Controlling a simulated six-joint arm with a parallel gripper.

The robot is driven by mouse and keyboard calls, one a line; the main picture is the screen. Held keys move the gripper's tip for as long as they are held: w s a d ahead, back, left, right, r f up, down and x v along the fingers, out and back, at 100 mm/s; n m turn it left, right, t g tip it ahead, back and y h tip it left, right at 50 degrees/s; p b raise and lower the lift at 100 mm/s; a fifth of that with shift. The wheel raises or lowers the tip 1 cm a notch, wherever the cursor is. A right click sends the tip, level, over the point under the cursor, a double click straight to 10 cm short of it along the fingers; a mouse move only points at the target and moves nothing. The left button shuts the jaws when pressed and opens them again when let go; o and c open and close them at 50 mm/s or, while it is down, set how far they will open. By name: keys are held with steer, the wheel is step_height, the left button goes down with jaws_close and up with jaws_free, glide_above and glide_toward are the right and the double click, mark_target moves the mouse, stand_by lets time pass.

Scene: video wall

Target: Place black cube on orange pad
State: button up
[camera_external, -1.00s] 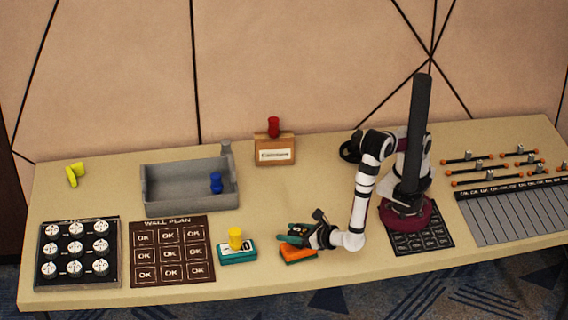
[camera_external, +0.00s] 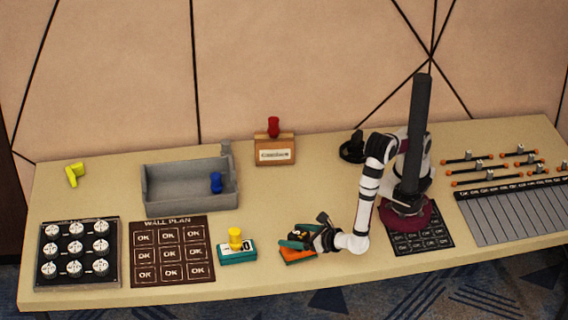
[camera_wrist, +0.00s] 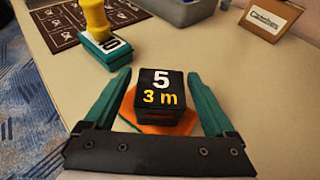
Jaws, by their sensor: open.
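The black cube (camera_wrist: 160,88), marked "5" and "3 m", sits over the orange pad (camera_wrist: 133,118) in the wrist view. Orange shows at its left, right and near sides; it appears to rest on the pad. My gripper (camera_wrist: 160,78) is open, with a teal finger on each side of the cube and visible gaps between. In the external view my gripper (camera_external: 292,241) is low over the orange pad (camera_external: 298,257), near the table's front edge. The cube is mostly hidden by my gripper there.
A teal block with a yellow peg (camera_external: 235,240) stands just left of my gripper. The wall plan board (camera_external: 172,252) lies farther left. A grey bin (camera_external: 165,203) with a blue piece is behind. A card stand (camera_external: 275,154) with a red piece stands at the back.

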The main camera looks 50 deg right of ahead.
steer(key=v, duration=1)
steer(key=w+d+r+m+g+h, duration=0.4)
steer(key=w+d+m, duration=0.1)
steer(key=d+m, duration=0.45)
steer(key=w+d+r+m+g+h, duration=0.45)
steer(key=d+m, duration=0.35)
steer(key=d, duration=0.2)
steer(key=s+d+r+m+g+y, duration=0.2)
steer(key=d+m+y, duration=0.3)
steer(key=m, duration=0.7)
steer(key=s+d+r+m+g+y, duration=0.3)
steer(key=s+d+m+y, duration=0.1)
steer(key=m, duration=0.8)
steer(key=shift+s+d+y, duration=0.4)
steer(key=shift+d+y, duration=0.25)
steer(key=shift+d, duration=0.15)
